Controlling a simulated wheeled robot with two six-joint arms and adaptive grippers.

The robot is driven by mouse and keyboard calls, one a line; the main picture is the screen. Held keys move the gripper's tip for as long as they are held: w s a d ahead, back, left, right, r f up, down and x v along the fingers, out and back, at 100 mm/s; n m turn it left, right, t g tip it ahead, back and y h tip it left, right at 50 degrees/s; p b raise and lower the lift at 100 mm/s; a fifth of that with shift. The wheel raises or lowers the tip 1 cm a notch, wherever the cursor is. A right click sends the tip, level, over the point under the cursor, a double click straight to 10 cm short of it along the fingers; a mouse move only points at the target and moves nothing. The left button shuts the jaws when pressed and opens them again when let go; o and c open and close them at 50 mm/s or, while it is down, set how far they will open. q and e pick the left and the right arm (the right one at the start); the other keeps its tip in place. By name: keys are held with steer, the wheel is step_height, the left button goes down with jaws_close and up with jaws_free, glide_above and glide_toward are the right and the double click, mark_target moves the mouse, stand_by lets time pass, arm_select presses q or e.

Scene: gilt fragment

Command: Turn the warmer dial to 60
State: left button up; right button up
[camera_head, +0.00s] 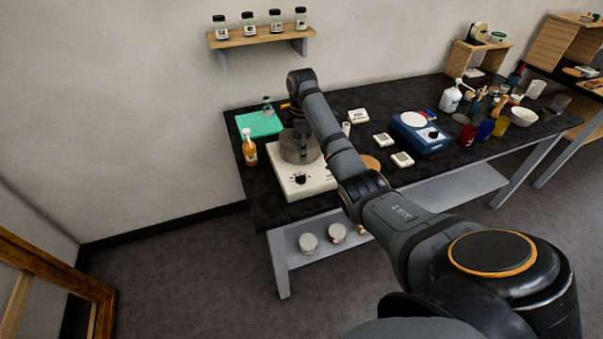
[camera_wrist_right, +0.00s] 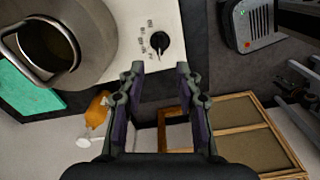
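The warmer (camera_head: 318,183) is a white box with a black dial (camera_head: 300,179) on its front panel, and a grey metal pot (camera_head: 296,152) sits on top. In the right wrist view the dial (camera_wrist_right: 160,43) has printed marks beside it, too small to read. The panel (camera_wrist_right: 174,18) and pot (camera_wrist_right: 85,20) also show there. My right gripper (camera_wrist_right: 159,72) is open and empty. In that view the dial lies just beyond its fingertips, in line with the gap between them. In the head view my right arm hides part of the table. My left gripper is not in view.
An amber bottle (camera_head: 249,153) and a teal mat (camera_head: 262,124) are left of the pot. White square items (camera_head: 402,159) and a blue scale (camera_head: 428,143) lie to the right. Bottles and cups crowd the far right. Floor in front of the table is clear.

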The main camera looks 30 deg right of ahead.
mark_target(302, 176)
step_height(302, 176, down, 9)
steer(key=shift+p, duration=1)
steer(key=shift+a+f, duration=0.1)
steer(key=shift+f, duration=0.6)
jaws_close()
